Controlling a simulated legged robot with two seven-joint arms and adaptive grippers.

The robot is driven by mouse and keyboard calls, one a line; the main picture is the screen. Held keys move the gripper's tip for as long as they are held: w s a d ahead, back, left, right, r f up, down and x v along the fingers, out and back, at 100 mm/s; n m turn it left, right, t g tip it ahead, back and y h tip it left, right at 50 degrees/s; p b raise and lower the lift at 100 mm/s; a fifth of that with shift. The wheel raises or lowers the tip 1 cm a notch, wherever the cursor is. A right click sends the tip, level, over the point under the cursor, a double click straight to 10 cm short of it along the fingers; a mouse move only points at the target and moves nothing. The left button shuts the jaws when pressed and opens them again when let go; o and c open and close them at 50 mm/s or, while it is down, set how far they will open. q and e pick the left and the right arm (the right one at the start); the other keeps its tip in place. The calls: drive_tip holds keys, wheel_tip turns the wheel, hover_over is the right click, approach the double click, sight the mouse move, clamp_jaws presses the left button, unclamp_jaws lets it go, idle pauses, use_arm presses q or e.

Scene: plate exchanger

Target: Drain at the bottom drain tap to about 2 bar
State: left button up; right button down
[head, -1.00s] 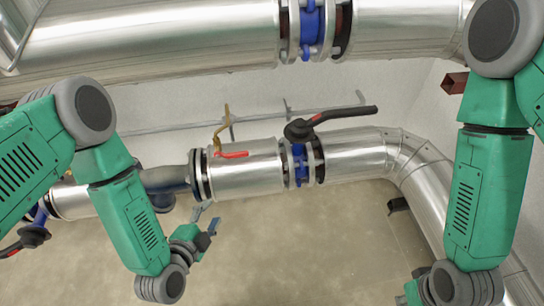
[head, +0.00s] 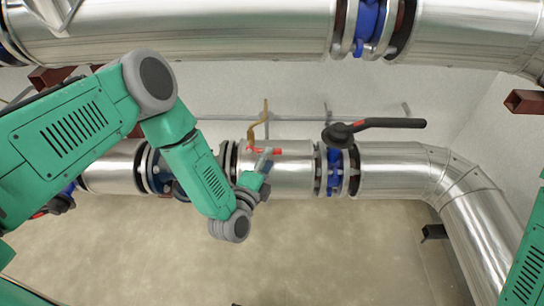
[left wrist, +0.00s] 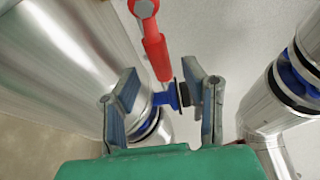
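A small brass tap (head: 253,135) with a red lever (head: 266,151) stands on the silver lower pipe (head: 290,180). The red lever also shows in the left wrist view (left wrist: 157,50), just beyond and between my fingertips. My left gripper (head: 264,163) is close to the red lever in the head view. In the left wrist view its two fingers (left wrist: 163,80) stand apart with nothing clamped between them. My right gripper is out of view; only part of my right arm shows at the right edge. No pressure gauge can be read.
A black-handled valve (head: 375,123) with a blue body (head: 334,172) sits right of the tap. A thick upper pipe (head: 200,28) runs across the top. A thin grey rail (head: 225,118) runs along the wall behind. The floor (head: 330,255) below is clear.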

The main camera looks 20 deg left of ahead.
use_arm(q)
drive_tip(key=shift+w+d, duration=0.1)
drive_tip(key=shift+w, duration=1.25)
clamp_jaws()
